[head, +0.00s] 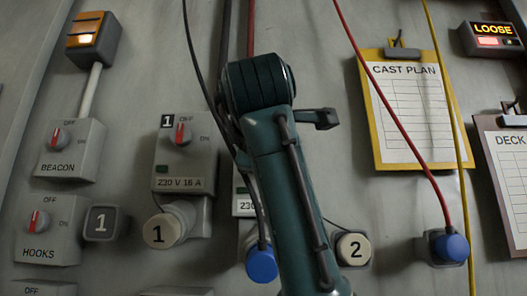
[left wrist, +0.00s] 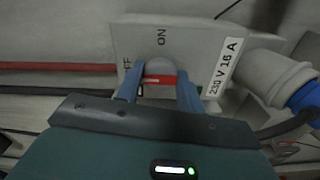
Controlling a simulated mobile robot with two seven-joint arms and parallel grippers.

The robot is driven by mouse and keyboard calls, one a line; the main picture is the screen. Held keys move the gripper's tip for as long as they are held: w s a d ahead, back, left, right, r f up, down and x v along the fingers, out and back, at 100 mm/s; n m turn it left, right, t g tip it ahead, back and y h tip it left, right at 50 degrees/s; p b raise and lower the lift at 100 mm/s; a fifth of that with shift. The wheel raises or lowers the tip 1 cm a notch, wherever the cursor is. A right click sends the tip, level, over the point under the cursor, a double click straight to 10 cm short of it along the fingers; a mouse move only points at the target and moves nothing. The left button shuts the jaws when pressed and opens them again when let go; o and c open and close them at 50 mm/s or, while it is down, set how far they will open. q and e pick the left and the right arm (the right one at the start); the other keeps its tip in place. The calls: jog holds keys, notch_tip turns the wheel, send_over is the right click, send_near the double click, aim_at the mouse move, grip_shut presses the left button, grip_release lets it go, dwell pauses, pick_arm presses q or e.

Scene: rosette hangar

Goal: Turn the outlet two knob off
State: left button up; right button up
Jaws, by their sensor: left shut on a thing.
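The outlet two box (head: 243,207) is mostly hidden behind my left arm in the head view. In the left wrist view this grey box (left wrist: 190,38) appears turned sideways, with ON at the top, OFF at the left and a "230 V 16 A" label. Its knob (left wrist: 160,68) has a red bar lying roughly along the OFF direction; the exact angle is partly covered. My left gripper (left wrist: 160,87) is shut on the knob, one blue finger on each side. The head view hides its fingertips. My right gripper is in neither view.
The outlet one box (head: 185,155) stands just left, its knob toward OFF. BEACON (head: 68,150) and HOOKS (head: 48,228) boxes are farther left. A blue plug (head: 261,263) hangs below outlet two. Red cable (head: 393,112), yellow cable (head: 447,100) and clipboard (head: 380,150) are right.

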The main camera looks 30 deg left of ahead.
pick_arm(q)
jog(key=o, duration=1)
jog(key=b+v, duration=0.2)
jog(key=v, duration=1.1)
jog(key=shift+s, duration=0.15)
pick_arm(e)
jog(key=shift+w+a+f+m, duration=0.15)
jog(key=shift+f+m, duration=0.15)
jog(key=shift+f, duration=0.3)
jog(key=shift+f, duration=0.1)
